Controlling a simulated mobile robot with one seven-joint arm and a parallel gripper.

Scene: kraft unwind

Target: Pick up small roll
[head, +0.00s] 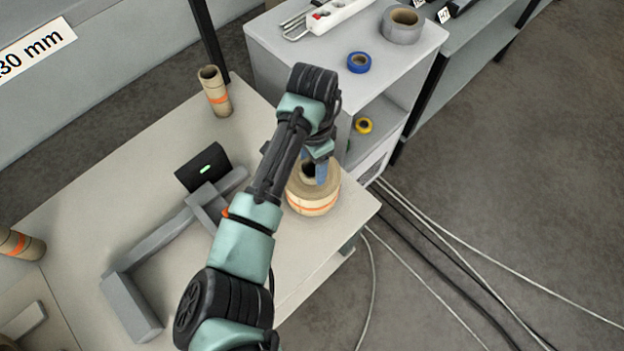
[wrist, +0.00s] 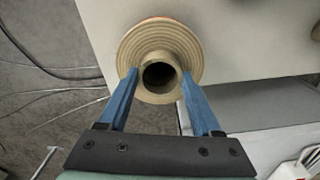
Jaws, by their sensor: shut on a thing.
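The small roll (head: 314,196) is a tan kraft roll with an orange stripe, standing upright near the right corner of the pale table (head: 180,140) in the head view. In the wrist view the roll (wrist: 190,42) shows from above, with ringed layers around a protruding hollow core. My gripper (head: 322,172) is over the roll. Its blue fingers (wrist: 158,82) lie on either side of the core and are shut on the roll. Whether the roll's base touches the table is hard to tell.
A tan tube (head: 215,92) stands at the table's back, and another (head: 18,243) is at the left. A black device (head: 203,167) and a grey bracket (head: 150,245) lie left of my arm. A grey shelf unit (head: 262,40) stands behind, with tape rolls. Cables (head: 430,285) cross the floor.

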